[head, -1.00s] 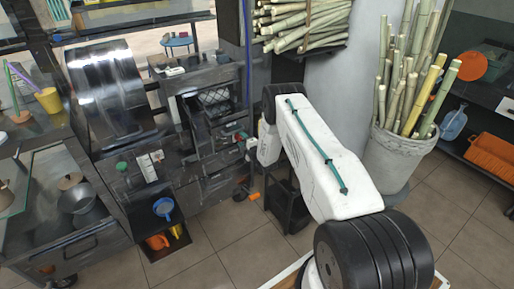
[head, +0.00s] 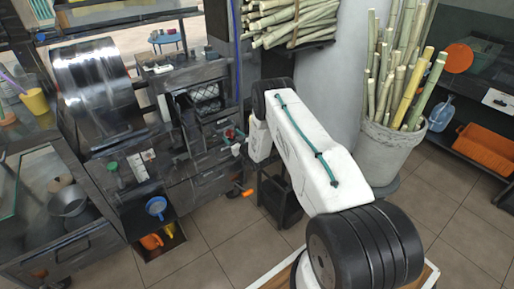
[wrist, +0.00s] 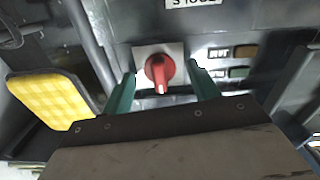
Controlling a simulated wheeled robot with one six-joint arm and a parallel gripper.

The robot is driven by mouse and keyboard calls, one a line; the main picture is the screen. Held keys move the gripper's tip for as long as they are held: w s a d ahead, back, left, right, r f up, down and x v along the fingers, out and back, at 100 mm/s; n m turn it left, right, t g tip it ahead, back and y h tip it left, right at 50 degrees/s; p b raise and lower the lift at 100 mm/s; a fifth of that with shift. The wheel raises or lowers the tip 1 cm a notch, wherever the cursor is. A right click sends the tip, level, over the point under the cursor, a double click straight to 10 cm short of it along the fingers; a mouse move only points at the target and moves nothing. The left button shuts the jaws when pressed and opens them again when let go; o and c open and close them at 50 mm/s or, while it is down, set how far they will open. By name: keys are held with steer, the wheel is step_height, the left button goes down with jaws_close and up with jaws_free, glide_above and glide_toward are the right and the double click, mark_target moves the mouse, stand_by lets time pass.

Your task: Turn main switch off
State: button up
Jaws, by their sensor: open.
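The main switch is a red rotary knob (wrist: 159,68) on a pale square plate (wrist: 141,52), seen in the wrist view on a dark panel. Its grip points downward, slightly to the right, with a white mark at the lower end. My gripper (wrist: 162,76) is open, with one green finger to the left of the knob and one to the right. Gaps show between the fingers and the knob, so I see no contact. In the head view, my white arm reaches to the dark machine front, and the gripper there is too small to make out clearly.
A yellow textured pad (wrist: 48,100) is left of my gripper. Small labelled buttons (wrist: 238,72) sit right of the knob. In the head view, a pot (head: 390,155) of cane stands right of my arm. Tiled floor is open in front.

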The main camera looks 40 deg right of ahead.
steer(key=shift+m, duration=0.8)
steer(key=s+f+m+g+h, duration=0.1)
steer(key=s+f+g, duration=0.35)
steer(key=s, duration=0.35)
steer(key=s+f+g, duration=0.4)
steer(key=s+g, duration=0.1)
steer(key=s, duration=0.2)
steer(key=s+a+r+g, duration=0.2)
steer(key=s+r, duration=0.2)
steer(key=r, duration=0.4)
steer(key=s+a+r+g, duration=0.2)
steer(key=s+r, duration=0.3)
steer(key=r, duration=0.4)
steer(key=s+a+r+g, duration=0.2)
steer(key=s+r+g, duration=0.2)
steer(key=r, duration=0.4)
steer(key=shift+s+a+r+m, duration=0.3)
steer(key=shift+s+a+r, duration=0.1)
steer(key=shift+s, duration=0.35)
